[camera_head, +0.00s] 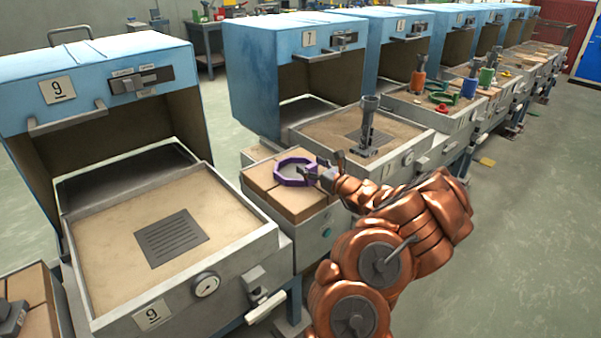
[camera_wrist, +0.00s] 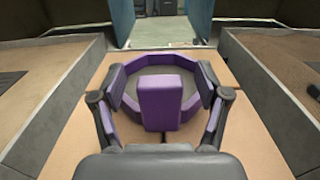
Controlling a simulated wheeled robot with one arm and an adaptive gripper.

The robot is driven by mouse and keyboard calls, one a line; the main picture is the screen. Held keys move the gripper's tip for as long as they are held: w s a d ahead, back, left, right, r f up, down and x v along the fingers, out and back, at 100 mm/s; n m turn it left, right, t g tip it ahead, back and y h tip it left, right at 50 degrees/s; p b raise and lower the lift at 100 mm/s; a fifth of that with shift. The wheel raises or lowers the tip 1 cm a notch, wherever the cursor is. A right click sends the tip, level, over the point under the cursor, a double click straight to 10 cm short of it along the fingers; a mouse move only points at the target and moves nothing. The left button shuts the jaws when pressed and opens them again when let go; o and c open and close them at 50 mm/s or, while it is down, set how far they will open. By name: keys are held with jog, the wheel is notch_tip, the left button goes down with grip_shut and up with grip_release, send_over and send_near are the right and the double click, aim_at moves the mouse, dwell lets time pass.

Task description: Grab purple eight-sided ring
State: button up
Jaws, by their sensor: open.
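The purple eight-sided ring (camera_head: 292,170) lies flat on the tan top of a low block between two stations. In the wrist view the ring (camera_wrist: 160,58) shows just ahead, with a purple block-like part (camera_wrist: 160,103) on its near side. My gripper (camera_head: 322,173) is at the ring's right side in the head view. In the wrist view its dark fingers (camera_wrist: 161,85) are spread apart, to the left and right of that purple part. They overlap the ring's sides, parts of which they hide. I cannot tell whether they touch it.
Station 9's tray (camera_head: 88,210) with a gauge stands left of the ring. Station 7's tray (camera_head: 310,127) is to the right and holds a grey upright tool (camera_head: 367,125). Further trays with coloured parts run to the back right. Open floor (camera_head: 510,240) lies at right.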

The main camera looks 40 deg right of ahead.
jog(key=shift+w, duration=0.25)
jog(key=shift+c, duration=0.3)
grip_shut()
dwell(0.4)
